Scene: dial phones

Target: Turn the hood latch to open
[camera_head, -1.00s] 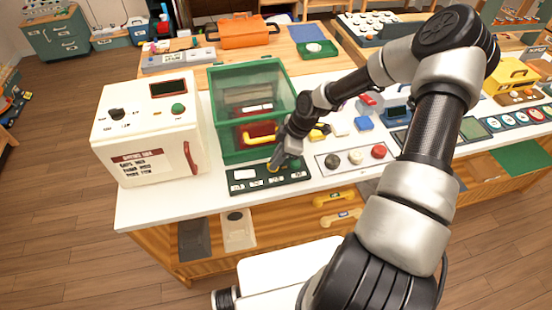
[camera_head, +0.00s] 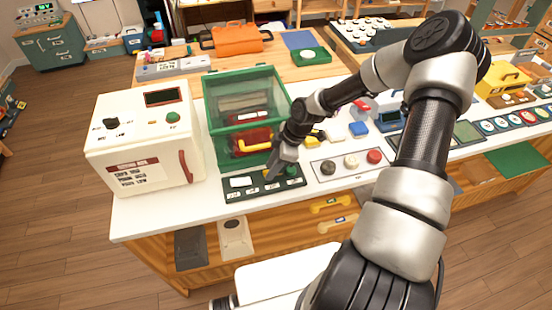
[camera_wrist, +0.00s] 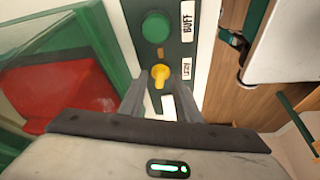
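The green-framed clear hood (camera_head: 246,98) stands on the white counter and looks closed, with a red thing with a yellow handle (camera_head: 256,147) inside or behind its front. A dark control panel (camera_head: 236,195) lies in front of it. In the wrist view the panel carries a small yellow latch knob (camera_wrist: 160,73) and a round green knob (camera_wrist: 155,27); labels read "BUFF" and another word I cannot read surely. My gripper (camera_wrist: 158,88) is open, its two fingers on either side of the yellow knob with gaps showing. In the head view my gripper (camera_head: 271,173) is low over the panel and partly hides it.
A white cabinet (camera_head: 140,135) with a red handle stands just left of the hood. A light panel with three round knobs (camera_head: 346,174) lies to the right of the dark panel. The counter's front strip is bare; drawers with yellow handles (camera_head: 330,204) are below.

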